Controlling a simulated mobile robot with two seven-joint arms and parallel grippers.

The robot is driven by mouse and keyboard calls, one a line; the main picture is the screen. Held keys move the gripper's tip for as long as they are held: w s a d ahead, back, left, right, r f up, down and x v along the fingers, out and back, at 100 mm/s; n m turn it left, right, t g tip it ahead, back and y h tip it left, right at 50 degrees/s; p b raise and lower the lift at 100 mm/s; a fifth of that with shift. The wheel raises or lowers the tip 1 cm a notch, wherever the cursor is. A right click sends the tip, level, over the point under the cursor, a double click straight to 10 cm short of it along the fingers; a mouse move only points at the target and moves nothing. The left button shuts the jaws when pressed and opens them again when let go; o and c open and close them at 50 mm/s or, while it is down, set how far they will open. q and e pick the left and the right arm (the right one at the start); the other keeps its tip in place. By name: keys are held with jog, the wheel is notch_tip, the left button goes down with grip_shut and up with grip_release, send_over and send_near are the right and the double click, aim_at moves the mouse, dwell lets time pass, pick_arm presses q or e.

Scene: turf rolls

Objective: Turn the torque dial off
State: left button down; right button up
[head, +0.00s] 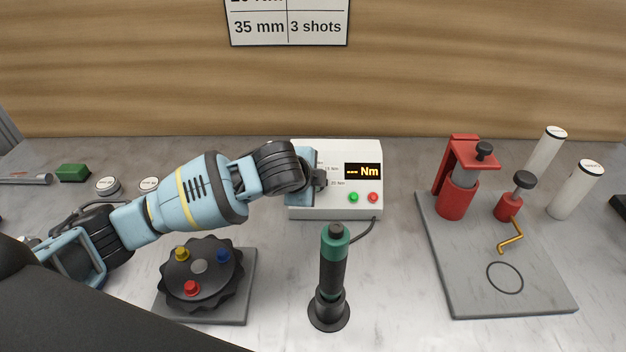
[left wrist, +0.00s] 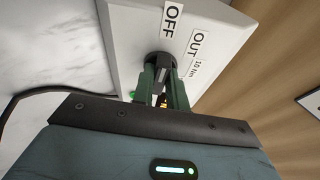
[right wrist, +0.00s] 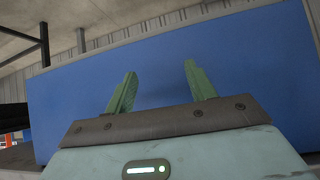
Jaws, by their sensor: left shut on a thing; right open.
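The white torque controller box (head: 335,210) stands at the back middle of the bench. Its display (head: 363,171) reads "--- Nm". My left gripper (head: 320,180) is at the left of its face and mostly hides the dial there. In the left wrist view the green fingers are shut on the black dial (left wrist: 161,61), with the OFF label (left wrist: 172,18) and the OUT and 10 Nm labels beside it. I cannot tell exactly where the dial points. My right gripper (right wrist: 160,75) is open and empty before a blue panel, out of the head view.
A green-topped screwdriver (head: 333,270) stands upright in front of the box, its cable running to it. A black knobbed disc (head: 200,268) sits on a plate below my left arm. A grey board (head: 540,290) with red fixtures lies right. White rolls stand behind it.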

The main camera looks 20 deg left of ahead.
pick_arm(q)
jog(key=shift+n, duration=0.4)
jog(key=c, duration=1.4)
grip_release()
jog(key=v, duration=0.8)
jog(key=shift+f, duration=0.1)
